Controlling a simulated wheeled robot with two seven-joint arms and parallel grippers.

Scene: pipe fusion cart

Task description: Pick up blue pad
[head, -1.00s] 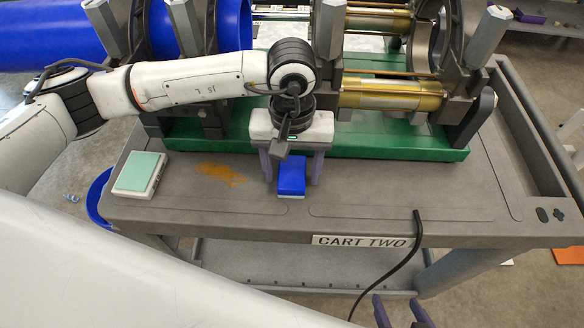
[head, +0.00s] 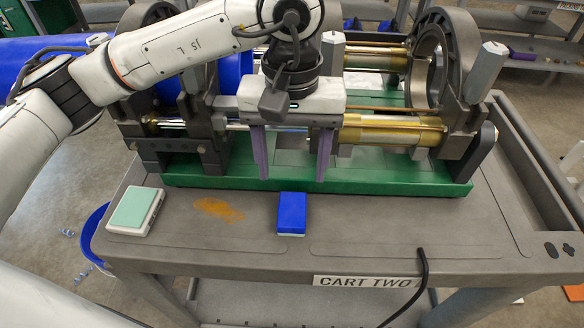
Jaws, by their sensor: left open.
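The blue pad (head: 291,212) is a small blue block with a pale lower edge. It lies on the grey cart top near the front middle, fully in view. My left gripper (head: 292,178) hangs over the cart, its two purple fingers pointing down and spread apart with nothing between them. It is above and behind the pad in the head view, in front of the green machine base, and apart from the pad. My right gripper does not show.
A mint-topped white box (head: 135,210) sits at the cart's left end, beside an orange-brown stain (head: 218,209). The pipe fusion machine on its green base (head: 400,179) fills the back. A black cable (head: 421,272) hangs over the front edge. The cart top right of the pad is clear.

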